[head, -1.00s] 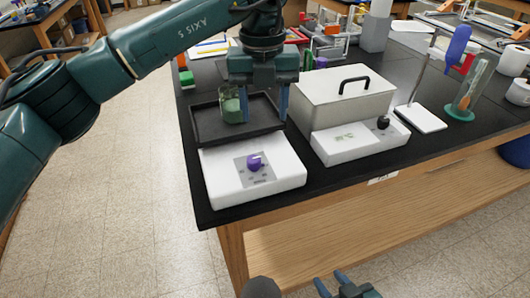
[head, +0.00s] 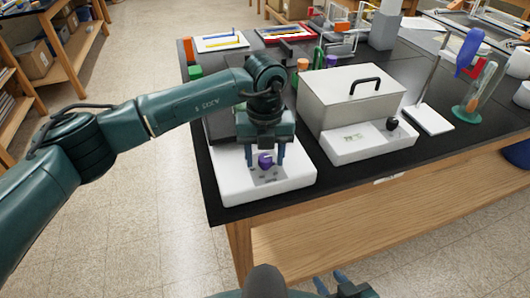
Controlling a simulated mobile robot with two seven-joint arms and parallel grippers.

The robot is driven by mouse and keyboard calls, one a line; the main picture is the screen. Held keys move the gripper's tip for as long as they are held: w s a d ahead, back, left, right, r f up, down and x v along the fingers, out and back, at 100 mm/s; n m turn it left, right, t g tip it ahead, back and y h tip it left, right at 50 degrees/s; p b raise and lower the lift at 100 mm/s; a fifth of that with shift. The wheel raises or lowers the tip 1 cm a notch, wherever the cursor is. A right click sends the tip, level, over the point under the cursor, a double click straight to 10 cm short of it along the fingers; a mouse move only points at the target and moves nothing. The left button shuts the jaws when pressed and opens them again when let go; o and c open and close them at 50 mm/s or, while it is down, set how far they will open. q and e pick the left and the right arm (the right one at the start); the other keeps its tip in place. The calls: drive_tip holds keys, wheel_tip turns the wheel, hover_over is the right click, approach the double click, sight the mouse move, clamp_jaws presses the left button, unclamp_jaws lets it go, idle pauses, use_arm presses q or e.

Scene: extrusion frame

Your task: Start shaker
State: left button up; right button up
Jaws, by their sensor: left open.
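The shaker (head: 225,190) is a white box with a dark tray behind its front panel, mostly covered by my arm. Its purple knob (head: 265,161) stands on a grey panel on the white front. My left gripper (head: 265,155) is open, pointing down, with one finger on each side of the knob. I cannot tell whether the fingers touch it. The green beaker on the tray is hidden behind my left arm. My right gripper (head: 331,281) shows at the bottom edge, empty, its fingertips apart.
A grey lidded bath (head: 325,105) with a white base and black knob stands right of the shaker. Further right are a stand (head: 430,118) and a tube holder (head: 466,112). Coloured items and a green block (head: 195,72) lie behind. The floor at left is clear.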

use_arm(q)
drive_tip(key=shift+c, duration=0.8)
drive_tip(key=c, duration=0.8)
